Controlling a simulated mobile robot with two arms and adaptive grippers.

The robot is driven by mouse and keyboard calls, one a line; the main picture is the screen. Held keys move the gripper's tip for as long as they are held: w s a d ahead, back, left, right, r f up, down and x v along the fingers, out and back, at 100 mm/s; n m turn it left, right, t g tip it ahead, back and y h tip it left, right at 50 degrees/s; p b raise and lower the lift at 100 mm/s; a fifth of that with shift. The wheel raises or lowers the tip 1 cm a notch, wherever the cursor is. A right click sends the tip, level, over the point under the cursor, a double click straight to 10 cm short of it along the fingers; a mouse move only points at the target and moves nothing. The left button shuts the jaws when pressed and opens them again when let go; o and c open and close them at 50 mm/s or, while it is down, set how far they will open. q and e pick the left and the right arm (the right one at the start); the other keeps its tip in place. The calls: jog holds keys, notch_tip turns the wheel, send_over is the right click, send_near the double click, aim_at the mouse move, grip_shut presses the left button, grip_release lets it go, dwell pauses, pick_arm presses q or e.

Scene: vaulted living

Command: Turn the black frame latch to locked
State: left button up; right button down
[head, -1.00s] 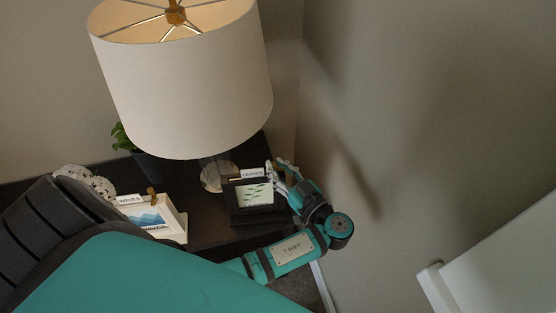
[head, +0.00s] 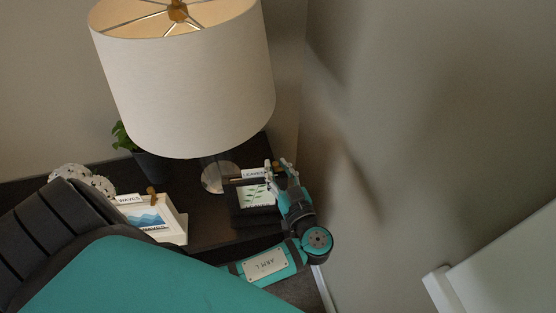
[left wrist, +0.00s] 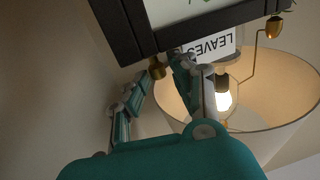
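The black frame (head: 239,216) stands on the dark table, with a leaf picture and a LEAVES label (head: 254,173). In the left wrist view, the black frame (left wrist: 122,38) fills the top, with the label upside down. A small brass knob (left wrist: 157,70), apparently the latch, shows at the frame's edge beside the label. My left gripper (head: 277,163) is at the frame's top right, fingers apart. In the left wrist view, my left gripper (left wrist: 168,64) has its fingertips around or beside the knob; contact is unclear. The latch's turn position cannot be told. My right gripper is out of view.
A lamp with a large white shade (head: 185,90) stands close behind the frame. A white WAVES frame (head: 175,219) with a brass latch (head: 152,190) is to the left. A plant (head: 123,137) and a white ornament (head: 84,178) are behind. A wall is close on the right.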

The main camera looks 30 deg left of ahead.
pick_arm(q)
jog(key=v, duration=1.2)
